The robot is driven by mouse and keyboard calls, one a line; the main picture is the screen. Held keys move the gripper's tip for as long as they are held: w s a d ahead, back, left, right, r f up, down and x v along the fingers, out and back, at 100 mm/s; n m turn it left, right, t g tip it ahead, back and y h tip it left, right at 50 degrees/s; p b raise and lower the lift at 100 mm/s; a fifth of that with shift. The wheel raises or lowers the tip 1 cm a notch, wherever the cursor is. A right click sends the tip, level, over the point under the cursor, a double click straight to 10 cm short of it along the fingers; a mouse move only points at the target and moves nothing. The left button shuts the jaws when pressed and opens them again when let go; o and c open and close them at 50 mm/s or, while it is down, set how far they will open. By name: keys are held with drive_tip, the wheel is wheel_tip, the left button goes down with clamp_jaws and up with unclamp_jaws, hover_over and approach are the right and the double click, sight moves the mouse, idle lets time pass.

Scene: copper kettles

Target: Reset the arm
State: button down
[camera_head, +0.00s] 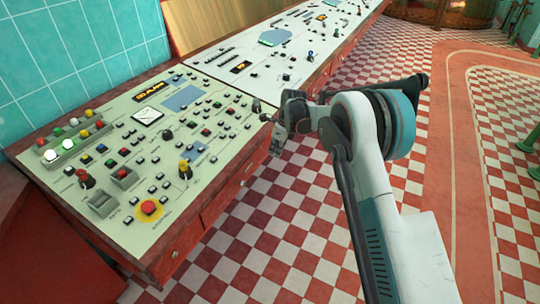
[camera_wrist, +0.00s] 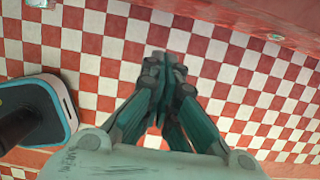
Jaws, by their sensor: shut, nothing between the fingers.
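In the head view my arm reaches up from the lower right and bends left at its elbow. My gripper (camera_head: 277,140) hangs beside the right edge of the control desk (camera_head: 178,225), above the checkered floor. It looks apart from the desk. In the wrist view the gripper (camera_wrist: 165,62) points over the red and white tiles, its fingers together with nothing between them.
The desk carries a red push button (camera_head: 148,207), levers and several coloured lamps. A second console (camera_head: 285,50) continues behind it. Teal tiles (camera_head: 75,45) cover the left wall. Checkered floor (camera_head: 265,235) lies open to the right of the desk.

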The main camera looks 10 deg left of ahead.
drive_tip(key=s+d+r+n+t, duration=0.1)
drive_tip(key=s+d+r+n, duration=0.3)
drive_tip(key=r, duration=0.6)
drive_tip(key=s+d+r+n, duration=0.1)
drive_tip(key=s+d+r, duration=0.1)
drive_tip(key=d+r, duration=0.5)
drive_tip(key=s+d+r+n+t, duration=0.2)
drive_tip(key=s+d+r+n, duration=0.35)
drive_tip(key=s+r, duration=0.55)
drive_tip(key=s+d+r+n+t+h, duration=0.1)
drive_tip(key=s+d+r+n, duration=0.2)
drive_tip(key=s, duration=0.4)
drive_tip(key=s+d+r+n+h, duration=0.1)
drive_tip(key=s+d+n, duration=0.1)
drive_tip(key=s+d, duration=0.35)
drive_tip(key=s+d+f+n+t, duration=0.1)
drive_tip(key=s+d+f+n, duration=0.1)
drive_tip(key=s, duration=0.5)
drive_tip(key=s+d+f+n+t, duration=0.1)
drive_tip(key=s+n, duration=0.3)
drive_tip(key=s, duration=0.4)
drive_tip(key=shift+d+f+h+p, duration=0.3)
drive_tip(key=shift+d+f+p, duration=0.15)
drive_tip(key=shift+d+f, duration=0.35)
drive_tip(key=shift+n, duration=0.25)
